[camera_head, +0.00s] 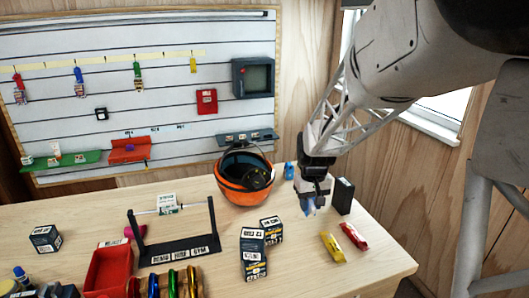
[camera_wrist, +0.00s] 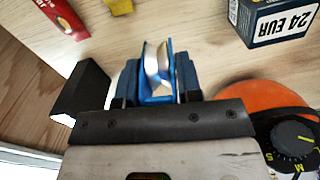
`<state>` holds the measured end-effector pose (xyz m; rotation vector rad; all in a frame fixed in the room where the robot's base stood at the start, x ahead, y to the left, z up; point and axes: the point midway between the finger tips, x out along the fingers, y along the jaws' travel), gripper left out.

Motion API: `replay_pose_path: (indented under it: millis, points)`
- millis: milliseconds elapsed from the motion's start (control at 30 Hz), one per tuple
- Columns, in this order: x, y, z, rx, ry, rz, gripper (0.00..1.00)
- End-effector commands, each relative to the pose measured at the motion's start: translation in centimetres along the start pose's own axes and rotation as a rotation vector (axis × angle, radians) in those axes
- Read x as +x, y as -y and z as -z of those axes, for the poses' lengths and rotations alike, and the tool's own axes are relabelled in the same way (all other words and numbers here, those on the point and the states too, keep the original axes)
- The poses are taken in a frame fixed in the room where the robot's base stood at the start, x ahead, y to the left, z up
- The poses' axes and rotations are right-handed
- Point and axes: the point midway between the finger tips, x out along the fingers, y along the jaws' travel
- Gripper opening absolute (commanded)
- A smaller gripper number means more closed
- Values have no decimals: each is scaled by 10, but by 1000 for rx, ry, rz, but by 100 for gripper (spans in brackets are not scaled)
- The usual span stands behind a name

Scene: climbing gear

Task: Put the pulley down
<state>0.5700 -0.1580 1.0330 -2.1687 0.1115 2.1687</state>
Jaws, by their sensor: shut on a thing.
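The pulley (camera_wrist: 155,72) is blue with a shiny silver wheel. It sits between the two dark fingers of my gripper (camera_wrist: 157,82), which is shut on it. In the head view my gripper (camera_head: 312,204) points down over the right part of the wooden table (camera_head: 378,262), and a blue bit of the pulley (camera_head: 309,209) shows at its tips. I cannot tell how large the gap between pulley and table is.
A black block (camera_head: 343,196) stands close right of my gripper. An orange helmet (camera_head: 240,192) and a small blue item (camera_head: 290,170) are to the left and behind. Boxes (camera_head: 254,252) stand front left. Yellow (camera_head: 332,247) and red (camera_head: 354,236) bars lie in front.

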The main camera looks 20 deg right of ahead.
Motion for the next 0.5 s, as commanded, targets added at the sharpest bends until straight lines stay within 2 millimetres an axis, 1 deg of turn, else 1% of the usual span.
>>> replay_pose_path:
  millis: [33, 100, 500]
  points:
    - [-3, -4, 12, -3, -1, 0, 8]
    - [-8, -9, 27, -10, -1, 0, 8]
    - [-32, -40, 113, -49, -1, 0, 8]
